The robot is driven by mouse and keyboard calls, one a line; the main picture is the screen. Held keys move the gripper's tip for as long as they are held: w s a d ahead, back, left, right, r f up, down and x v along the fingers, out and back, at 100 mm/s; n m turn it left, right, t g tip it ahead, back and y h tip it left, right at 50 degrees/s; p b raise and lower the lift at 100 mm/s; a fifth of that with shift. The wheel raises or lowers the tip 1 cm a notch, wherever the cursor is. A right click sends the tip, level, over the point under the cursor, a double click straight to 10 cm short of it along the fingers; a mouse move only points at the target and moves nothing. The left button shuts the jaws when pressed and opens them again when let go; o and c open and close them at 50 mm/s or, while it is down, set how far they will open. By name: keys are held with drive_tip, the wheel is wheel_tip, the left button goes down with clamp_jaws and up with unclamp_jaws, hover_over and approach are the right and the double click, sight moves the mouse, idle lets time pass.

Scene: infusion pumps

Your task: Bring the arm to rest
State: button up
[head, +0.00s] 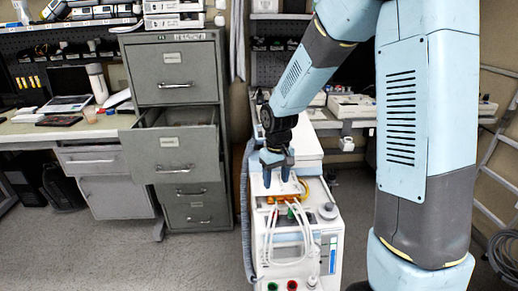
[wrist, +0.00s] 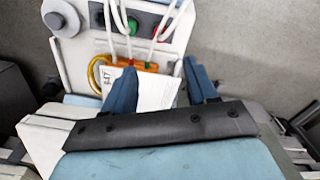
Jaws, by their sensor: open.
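My gripper (head: 279,178) is at the end of my light-blue arm, low over the top of a white medical machine (head: 328,250). Its two blue fingers point down and stand apart. In the wrist view the fingers of my gripper (wrist: 165,88) show on either side of a white card (wrist: 152,92) with printed characters. The card lies by an orange connector strip on the machine's top. I cannot tell whether the fingers touch the card.
A grey filing cabinet (head: 174,72) stands left of the machine with one drawer (head: 172,152) pulled out. A desk with a laptop (head: 66,100) is at far left. A workbench (head: 350,123) is behind, and a ladder (head: 494,150) at right. Floor is clear at front left.

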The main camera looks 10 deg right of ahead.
drive_tip(key=s+d+r+m+t, duration=0.2)
drive_tip(key=s+d+r, duration=0.3)
drive_tip(key=s+r, duration=0.6)
drive_tip(key=s+d+r+m+t, duration=0.2)
drive_tip(key=s+d+r, duration=0.4)
drive_tip(key=s+r, duration=0.5)
drive_tip(key=shift+s+d+r+t, duration=0.35)
drive_tip(key=shift+r+t, duration=0.25)
drive_tip(key=shift+t, duration=0.2)
